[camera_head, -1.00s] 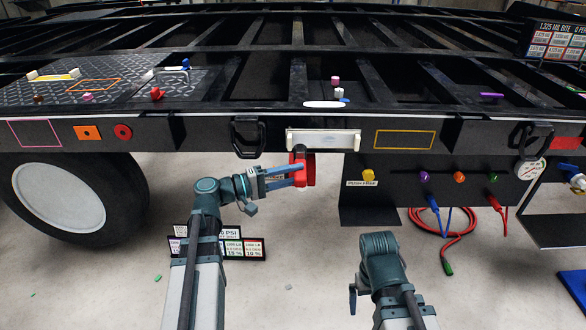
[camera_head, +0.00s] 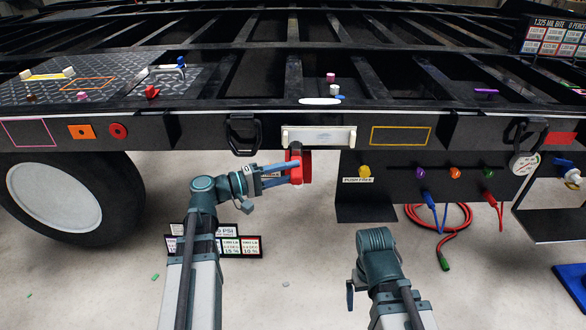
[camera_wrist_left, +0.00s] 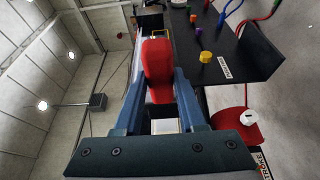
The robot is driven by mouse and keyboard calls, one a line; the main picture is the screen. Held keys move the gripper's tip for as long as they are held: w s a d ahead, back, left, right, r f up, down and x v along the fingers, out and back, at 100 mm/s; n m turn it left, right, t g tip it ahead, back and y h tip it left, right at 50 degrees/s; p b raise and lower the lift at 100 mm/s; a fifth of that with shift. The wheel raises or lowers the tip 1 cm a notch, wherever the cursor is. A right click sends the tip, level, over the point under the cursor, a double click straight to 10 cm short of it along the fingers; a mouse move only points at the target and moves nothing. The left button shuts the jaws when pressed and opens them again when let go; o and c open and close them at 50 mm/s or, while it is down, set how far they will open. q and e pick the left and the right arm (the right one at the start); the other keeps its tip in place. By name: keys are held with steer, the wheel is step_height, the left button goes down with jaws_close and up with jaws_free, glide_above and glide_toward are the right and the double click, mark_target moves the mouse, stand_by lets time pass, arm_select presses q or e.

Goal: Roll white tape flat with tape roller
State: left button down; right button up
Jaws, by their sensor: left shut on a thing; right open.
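The white tape (camera_head: 319,136) appears as a pale horizontal strip on the front of the trailer's black side rail. My left gripper (camera_head: 283,173) is shut on the red tape roller (camera_head: 297,170), just below the left part of the strip. The roller's dark upper end overlaps the strip's lower edge in the head view; I cannot tell if they touch. In the left wrist view the roller's red grip (camera_wrist_left: 158,72) stands between the two blue fingers. My right arm is low in the head view, but its gripper does not show.
A black handle (camera_head: 243,136) hangs left of the strip, and a yellow outline (camera_head: 400,136) lies right of it. Below right is a black panel with coloured knobs (camera_head: 427,172) and hoses (camera_head: 437,216). A tyre (camera_head: 65,200) stands at left.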

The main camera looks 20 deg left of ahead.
arm_select(q)
steer(key=shift+w+a, duration=0.25)
steer(key=shift+w, duration=0.55)
steer(key=shift+w+a, duration=0.2)
steer(key=shift+w, duration=0.55)
steer(key=shift+w+a, duration=0.25)
steer(key=shift+w, duration=0.55)
steer(key=shift+w+a, duration=0.15)
steer(key=shift+w, duration=0.45)
